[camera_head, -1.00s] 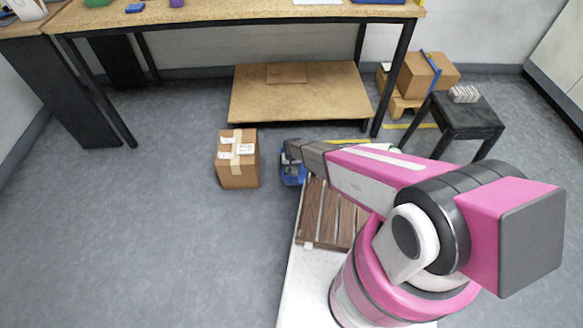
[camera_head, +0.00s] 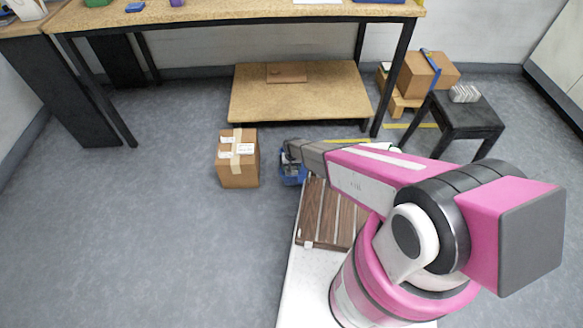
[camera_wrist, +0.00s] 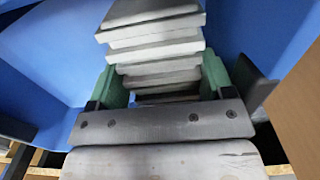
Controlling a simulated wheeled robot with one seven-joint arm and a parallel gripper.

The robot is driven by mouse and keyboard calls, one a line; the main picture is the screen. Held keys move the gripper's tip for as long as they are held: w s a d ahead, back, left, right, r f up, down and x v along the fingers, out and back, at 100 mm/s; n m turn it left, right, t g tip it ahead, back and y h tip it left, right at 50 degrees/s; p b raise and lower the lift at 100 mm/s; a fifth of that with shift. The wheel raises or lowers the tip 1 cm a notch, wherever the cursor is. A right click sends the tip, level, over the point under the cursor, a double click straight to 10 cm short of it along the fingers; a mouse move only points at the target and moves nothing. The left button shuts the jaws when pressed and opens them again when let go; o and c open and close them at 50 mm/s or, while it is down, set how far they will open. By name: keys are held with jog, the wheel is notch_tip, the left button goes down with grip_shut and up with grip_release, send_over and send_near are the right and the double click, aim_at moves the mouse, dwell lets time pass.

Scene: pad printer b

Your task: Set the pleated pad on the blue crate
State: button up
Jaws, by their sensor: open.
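The pleated pad (camera_wrist: 155,45), a grey stack of folds, lies inside the blue crate (camera_wrist: 45,55) in the wrist view. My gripper (camera_wrist: 163,75) is open. Its green fingers stand on either side of the pad's near part, and I cannot tell whether they touch it. The pad's near end is hidden behind the gripper body. In the head view the blue crate (camera_head: 294,181) is on the floor, partly covered by my arm. The pad is not clear there.
A taped cardboard box (camera_head: 238,160) stands left of the crate. A workbench (camera_head: 240,12) with a low shelf (camera_head: 300,100) is behind. A black stool (camera_head: 462,118) at right bears a pale ridged piece (camera_head: 464,93). Floor at left is clear.

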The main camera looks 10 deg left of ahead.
jog(key=shift+r, duration=0.15)
jog(key=shift+r, duration=1.4)
jog(key=shift+o, duration=0.3)
jog(key=o, duration=0.4)
jog(key=shift+r, duration=0.15)
jog(key=shift+r, duration=1.85)
notch_tip(320, 180, up, 11)
jog(key=shift+f, duration=0.15)
